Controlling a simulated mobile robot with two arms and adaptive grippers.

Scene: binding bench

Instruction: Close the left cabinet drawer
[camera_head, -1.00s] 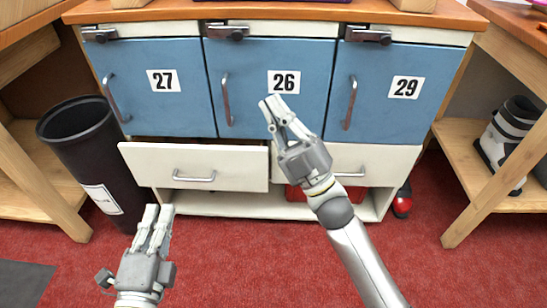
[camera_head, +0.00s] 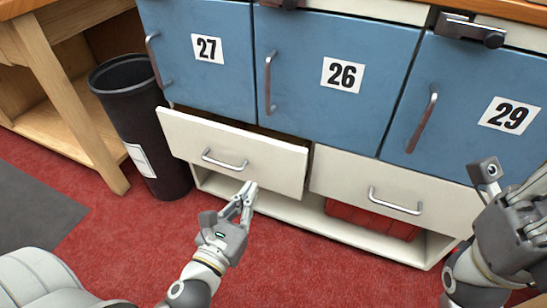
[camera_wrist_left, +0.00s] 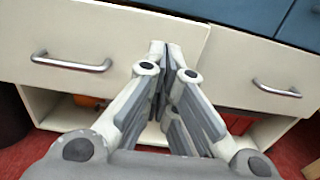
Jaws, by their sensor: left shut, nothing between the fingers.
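The left cabinet drawer (camera_head: 265,160) is white with a metal bar handle and stands pulled out a little below the blue doors. A dark gap shows above its front, and its front sits forward of the right drawer. It also shows in the left wrist view (camera_wrist_left: 100,35). My left gripper (camera_head: 246,192) is shut and empty, low in front of the drawer front, right of its handle. In the left wrist view its fingertips (camera_wrist_left: 167,47) overlap the drawer front near its right end; contact cannot be told. My right gripper (camera_head: 508,180) is at the right edge, partly cut off.
The right drawer (camera_head: 340,178) is beside the left one, above an open shelf with a red item (camera_head: 370,220). Blue doors 27, 26 and 29 are above. A black bin (camera_head: 140,120) and wooden bench stand left. Red floor in front is clear.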

